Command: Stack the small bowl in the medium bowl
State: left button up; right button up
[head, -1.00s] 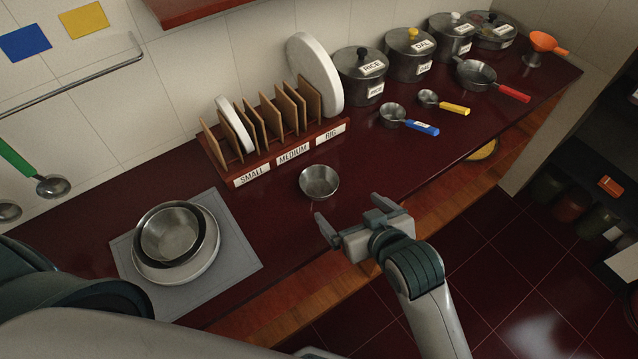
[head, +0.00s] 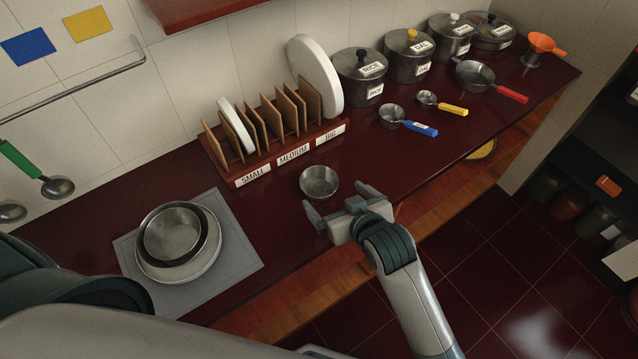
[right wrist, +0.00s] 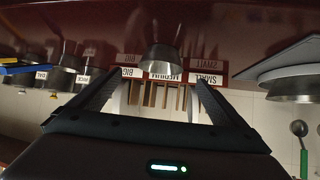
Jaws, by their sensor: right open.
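The small steel bowl (head: 319,181) stands upright and alone on the dark red counter, in front of the plate rack. The medium steel bowl (head: 173,236) sits at the left on a white plate, with a dark rim around it, on a grey mat. My right gripper (head: 340,202) is open and empty at the counter's front edge, just in front of the small bowl. In the right wrist view the small bowl (right wrist: 162,58) shows between the open fingers, beyond their tips. My left gripper is not in view; part of my left arm covers the lower left corner.
A rack (head: 275,155) labelled small, medium and big holds plates and dividers behind the small bowl. Lidded pots (head: 362,75) and measuring cups (head: 405,120) stand to the right. The counter between the grey mat (head: 240,258) and the small bowl is clear.

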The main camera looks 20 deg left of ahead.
aim_at(326, 196)
jog(key=shift+p+x, duration=0.7)
jog(key=shift+x, duration=2.5)
jog(key=shift+p+x, duration=0.95)
jog(key=shift+x, duration=1.65)
jog(key=shift+s, duration=0.1)
jog(key=c, duration=1)
